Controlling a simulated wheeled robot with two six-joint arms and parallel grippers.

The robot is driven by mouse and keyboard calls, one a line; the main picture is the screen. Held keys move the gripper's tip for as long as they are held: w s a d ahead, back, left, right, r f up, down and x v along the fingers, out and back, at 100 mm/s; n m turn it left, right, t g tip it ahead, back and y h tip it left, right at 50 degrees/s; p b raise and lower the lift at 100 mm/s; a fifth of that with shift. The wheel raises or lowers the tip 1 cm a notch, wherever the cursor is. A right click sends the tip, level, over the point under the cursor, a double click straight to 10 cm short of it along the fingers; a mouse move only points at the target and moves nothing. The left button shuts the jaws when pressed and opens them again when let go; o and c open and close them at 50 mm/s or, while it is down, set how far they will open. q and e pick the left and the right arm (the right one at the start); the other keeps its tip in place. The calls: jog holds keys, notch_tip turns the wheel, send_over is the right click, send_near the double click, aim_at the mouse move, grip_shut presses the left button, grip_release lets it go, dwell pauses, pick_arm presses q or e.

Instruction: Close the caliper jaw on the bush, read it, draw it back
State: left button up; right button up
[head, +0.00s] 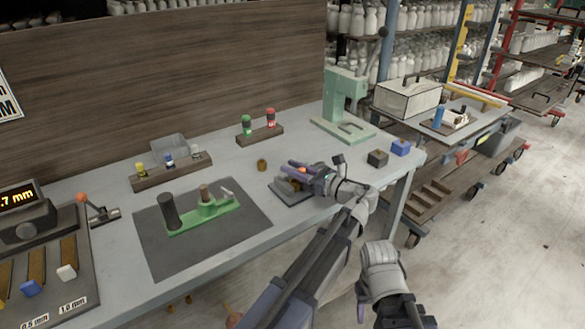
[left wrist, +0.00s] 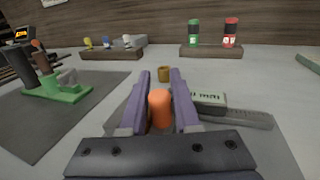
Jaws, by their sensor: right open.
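My left gripper (head: 296,170) is over a small dark plate (head: 280,193) on the bench. An upright orange knob (left wrist: 160,107) stands between its two purple fingers; I cannot tell whether they press on it. A grey metal bar (left wrist: 238,118) beside it looks like the caliper, and a pale lettered block (left wrist: 208,99) lies against it. The jaw is mostly hidden. A small brown bush (head: 262,165) stands just beyond the fingertips, also in the left wrist view (left wrist: 165,73). My right gripper (head: 362,310) is open, low in front of the bench, only partly visible.
A green fixture (head: 190,225) with a dark cylinder and a brown post is on the grey mat (head: 155,255). A readout (head: 20,198) shows "7 mm" at its visible end. Wooden racks (head: 140,183) stand behind. A green stand (head: 345,125) is at the back right.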

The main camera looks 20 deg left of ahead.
pick_arm(q)
grip_shut()
dwell(1.0)
